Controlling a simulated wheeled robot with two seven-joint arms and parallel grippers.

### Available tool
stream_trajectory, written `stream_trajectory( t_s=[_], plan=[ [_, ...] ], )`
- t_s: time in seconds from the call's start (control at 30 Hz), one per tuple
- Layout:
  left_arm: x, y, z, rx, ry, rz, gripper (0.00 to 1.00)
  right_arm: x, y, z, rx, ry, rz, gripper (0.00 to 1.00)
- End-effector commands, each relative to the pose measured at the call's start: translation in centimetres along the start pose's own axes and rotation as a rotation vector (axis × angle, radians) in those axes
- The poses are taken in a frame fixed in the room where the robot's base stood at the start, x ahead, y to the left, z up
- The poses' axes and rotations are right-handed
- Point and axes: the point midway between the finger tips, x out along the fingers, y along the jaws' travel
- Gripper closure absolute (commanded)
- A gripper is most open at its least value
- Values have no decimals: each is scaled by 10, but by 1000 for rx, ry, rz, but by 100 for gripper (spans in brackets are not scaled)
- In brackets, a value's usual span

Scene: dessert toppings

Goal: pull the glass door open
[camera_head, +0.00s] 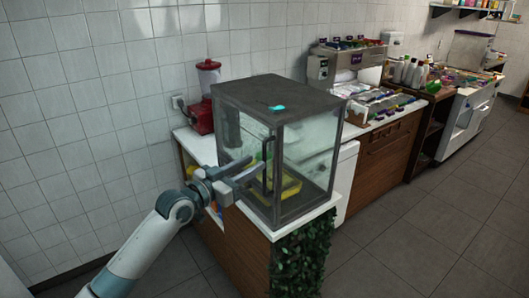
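A glass display case (309,162) with a dark frame and dark top stands on the near end of the counter. Its glass door (243,139) is on the left-facing side and looks closed. A dark vertical handle (268,165) runs along that door's edge near the front corner. My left gripper (256,166) is in front of the door, with its two fingers apart and pointing at the handle. I cannot tell whether the fingers touch the handle or stand around it. Yellow trays (291,186) show inside through the glass. My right gripper is not in view.
A red blender (204,95) stands on the counter behind the case, near the tiled wall. A small cyan item (277,107) lies on the case top. Green foliage (300,262) hangs on the counter's end. Floor is clear at right.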

Motion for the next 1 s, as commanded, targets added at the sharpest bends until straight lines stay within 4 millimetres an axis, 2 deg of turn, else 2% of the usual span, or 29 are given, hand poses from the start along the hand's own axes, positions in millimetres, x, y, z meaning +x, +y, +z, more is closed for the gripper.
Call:
stream_trajectory(
  t_s=[0.03,0.2,0.4,0.83,0.87,0.97,1.0],
  plan=[
    [10,1,-4,-1,0,1,71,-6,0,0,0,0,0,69],
    [36,0,-3,-1,-1,0,71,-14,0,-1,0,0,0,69],
    [55,0,-1,0,0,1,71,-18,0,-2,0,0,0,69],
    [61,0,0,1,1,0,71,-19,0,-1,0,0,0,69],
    [61,0,0,1,1,0,73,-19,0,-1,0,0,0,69],
    [61,0,0,1,0,0,97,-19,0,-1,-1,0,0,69],
    [61,0,0,1,0,0,100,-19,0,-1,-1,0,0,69]
  ],
)
